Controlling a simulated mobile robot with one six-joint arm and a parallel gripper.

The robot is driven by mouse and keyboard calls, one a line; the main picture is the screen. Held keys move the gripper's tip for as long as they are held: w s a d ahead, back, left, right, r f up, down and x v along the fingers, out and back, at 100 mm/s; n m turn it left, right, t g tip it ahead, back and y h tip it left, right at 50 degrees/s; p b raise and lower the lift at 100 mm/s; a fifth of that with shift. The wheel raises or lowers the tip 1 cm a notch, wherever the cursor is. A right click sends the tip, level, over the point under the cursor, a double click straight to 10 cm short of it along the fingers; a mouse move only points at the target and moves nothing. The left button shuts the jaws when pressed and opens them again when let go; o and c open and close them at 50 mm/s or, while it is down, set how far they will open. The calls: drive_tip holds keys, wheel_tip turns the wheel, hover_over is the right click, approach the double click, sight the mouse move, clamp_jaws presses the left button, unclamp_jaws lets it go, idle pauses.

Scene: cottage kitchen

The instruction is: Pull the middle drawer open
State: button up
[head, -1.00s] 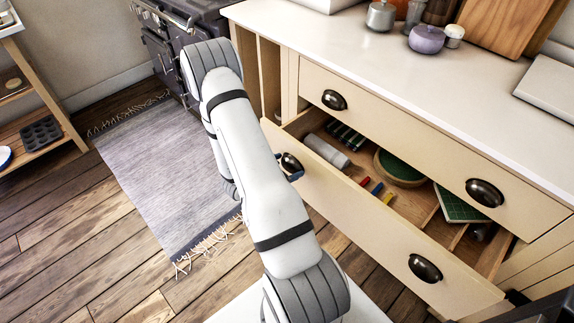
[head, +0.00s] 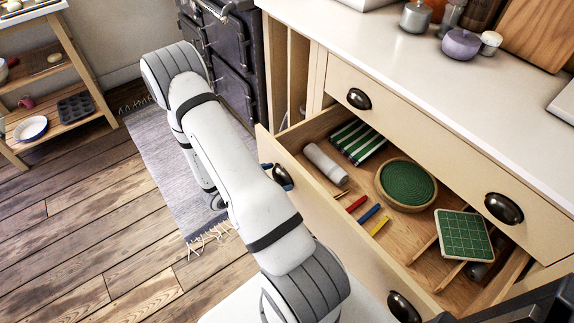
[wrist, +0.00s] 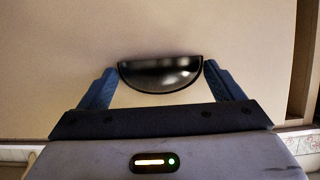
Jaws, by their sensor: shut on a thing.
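The middle drawer (head: 330,224) stands well out from the cream cabinet, below a shut top drawer (head: 420,140). Its front carries two dark cup handles. My gripper (wrist: 160,84) is shut on the left cup handle (wrist: 160,72), with one blue finger at each end of it in the wrist view. In the head view this handle (head: 281,175) is partly hidden by my gripper and arm. The right cup handle (head: 403,307) is free, near the bottom edge.
Inside the drawer lie a striped green cloth (head: 357,141), a white roll (head: 326,164), a round green-topped piece (head: 406,185), a green grid board (head: 464,235) and small coloured sticks (head: 369,213). A dark stove (head: 228,60) and a rug (head: 160,150) are on the left.

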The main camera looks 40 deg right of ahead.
drive_tip(key=a, duration=0.7)
drive_tip(key=shift+w+a+p, duration=0.25)
drive_tip(key=shift+p, duration=0.2)
drive_tip(key=o, duration=1.2)
drive_tip(key=v, duration=0.7)
drive_tip(key=shift+a+r, duration=0.2)
drive_tip(key=shift+a, duration=0.2)
drive_tip(key=shift+p, duration=0.3)
